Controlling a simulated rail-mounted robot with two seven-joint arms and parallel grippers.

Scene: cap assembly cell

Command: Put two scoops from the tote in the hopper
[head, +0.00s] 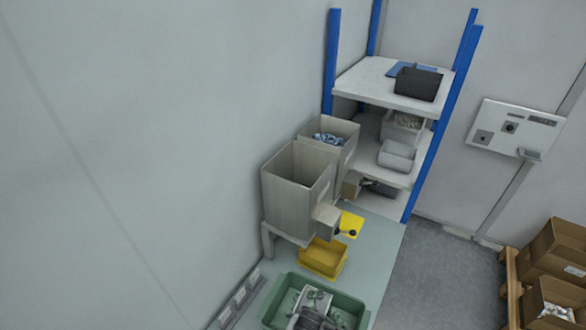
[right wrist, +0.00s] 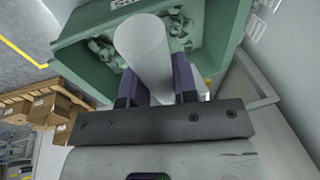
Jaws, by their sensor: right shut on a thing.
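The green tote (head: 361,318) is at the bottom of the head view, on the pale green bench. It also fills the top of the right wrist view (right wrist: 85,58), with grey-green pieces (right wrist: 182,30) inside. My right gripper (right wrist: 158,82) is shut on a pale round handle, which I take as the scoop's (right wrist: 145,45). The handle points into the tote; the scoop's far end is hidden. The front grey hopper (head: 288,202) stands beyond the tote, and no contents show in it. A second grey hopper (head: 350,150) behind it holds blue pieces. My left gripper is not in view.
A yellow bin (head: 323,260) sits between the tote and the front hopper, below its spout. A blue-posted shelf (head: 375,80) with bins stands behind. Wall lies close on the left. Cardboard boxes (head: 555,250) are on a pallet at right, with open floor between.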

